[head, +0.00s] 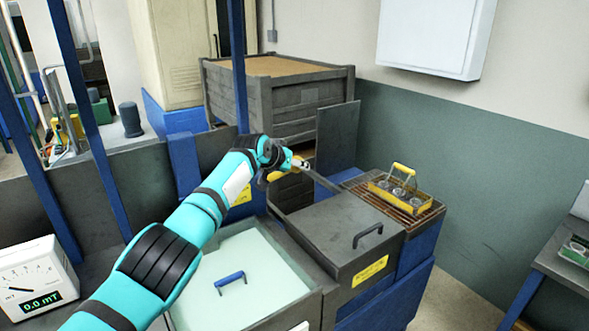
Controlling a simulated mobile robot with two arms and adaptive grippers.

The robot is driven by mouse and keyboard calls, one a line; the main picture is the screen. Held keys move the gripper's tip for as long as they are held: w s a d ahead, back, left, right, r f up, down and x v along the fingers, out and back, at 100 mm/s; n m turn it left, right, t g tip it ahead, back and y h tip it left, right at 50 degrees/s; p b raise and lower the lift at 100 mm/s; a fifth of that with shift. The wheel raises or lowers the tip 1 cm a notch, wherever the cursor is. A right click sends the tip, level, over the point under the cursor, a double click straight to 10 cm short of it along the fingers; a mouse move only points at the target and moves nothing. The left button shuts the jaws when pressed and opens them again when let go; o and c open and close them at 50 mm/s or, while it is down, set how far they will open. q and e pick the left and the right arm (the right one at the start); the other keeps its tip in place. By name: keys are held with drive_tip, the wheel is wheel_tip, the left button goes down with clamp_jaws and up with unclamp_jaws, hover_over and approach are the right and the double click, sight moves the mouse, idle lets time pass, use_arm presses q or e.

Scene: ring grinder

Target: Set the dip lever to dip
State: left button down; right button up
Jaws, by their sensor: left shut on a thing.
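My left gripper (298,165) is at the end of the teal arm, near the middle of the view. It is shut on the near end of the dip lever. The lever (324,182) shows as a thin dark bar running from the jaws down to the right, towards the back of the dark lidded tank. Its gripped end is mostly hidden by the jaws. The dark lid (340,236) has a black handle and a yellow label on the tank's front. My right gripper is not in view.
A yellow carrier (401,186) with several round grey items stands on a slatted rack right of the tank. A pale lid (245,262) with a blue handle lies in front left. Blue posts stand at left, and a meter (38,280) reads 0.0 mT.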

use_arm(q)
drive_tip(key=shift+w+a, duration=0.2)
drive_tip(key=shift+a, duration=0.4)
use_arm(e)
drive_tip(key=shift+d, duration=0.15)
use_arm(q)
drive_tip(key=c, duration=0.8)
unclamp_jaws()
drive_tip(key=o, duration=0.5)
drive_tip(key=shift+w+a+f, duration=0.25)
drive_tip(key=shift+w+f, duration=0.05)
drive_tip(key=shift+w, duration=0.2)
drive_tip(key=o, duration=0.3)
drive_tip(key=shift+f, duration=0.1)
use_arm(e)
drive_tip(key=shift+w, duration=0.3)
use_arm(q)
drive_tip(key=shift+s+d, duration=0.1)
drive_tip(key=shift+d, duration=0.1)
drive_tip(key=shift+r, duration=0.2)
